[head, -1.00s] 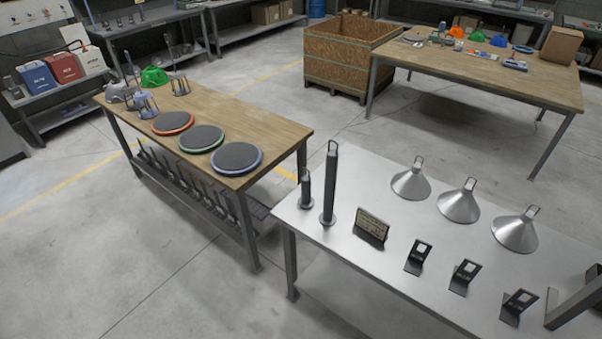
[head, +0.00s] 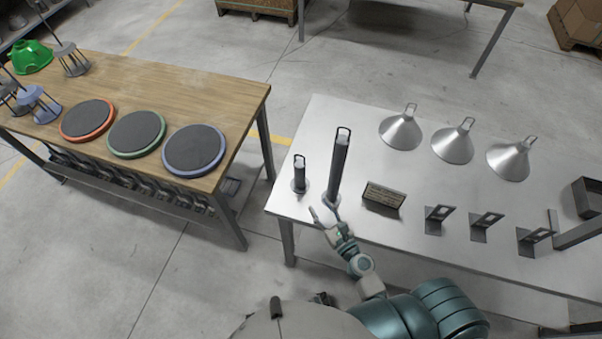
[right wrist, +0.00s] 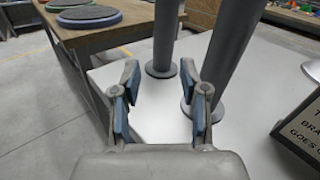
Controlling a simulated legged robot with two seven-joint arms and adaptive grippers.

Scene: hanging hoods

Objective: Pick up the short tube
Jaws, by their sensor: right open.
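The short tube (head: 299,175) is a dark grey cylinder with a loop handle and a round base. It stands upright near the left corner of the metal table (head: 330,112). The long tube (head: 338,166) stands upright just to its right. My right gripper (head: 325,211) is open and empty, in front of both tubes. In the right wrist view, the short tube (right wrist: 165,38) rises beyond the open fingers (right wrist: 163,88), between them and apart from them. The long tube (right wrist: 230,50) is to its right, behind the right finger. My left gripper is not in view.
A small sign (head: 383,197) stands right of the tubes. Metal cones (head: 401,132) line the back, and dark brackets (head: 437,220) line the front. A wooden table (head: 225,110) with round discs (head: 194,149) stands to the left, across a floor gap.

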